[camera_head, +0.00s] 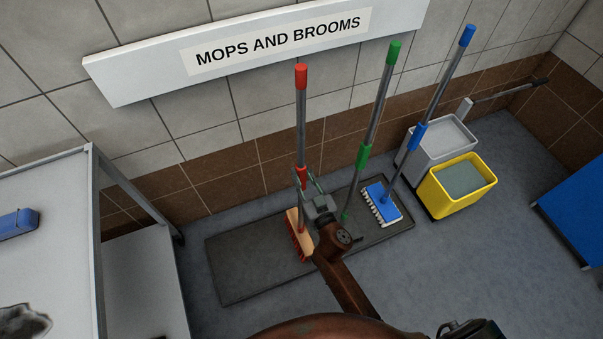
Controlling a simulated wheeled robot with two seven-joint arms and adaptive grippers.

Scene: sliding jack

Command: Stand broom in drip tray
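A broom with a red-tipped grey handle (301,115) stands nearly upright against the wall side. Its tan head with red bristles (296,233) is over the dark grey drip tray (245,268), and it appears to rest on it. My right gripper (303,178) is at the red lower grip of this handle, with a finger on either side. I cannot tell whether the fingers press on it. The gripper body and wrist hide part of the tray and of the broom's right side. My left gripper is not in view.
A green-handled tool (378,115) and a blue brush (383,205) stand at the tray's right part. A grey bucket (440,143) and a yellow bucket (457,185) are to the right. A metal shelf unit (140,270) is at left. The tray's left part is clear.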

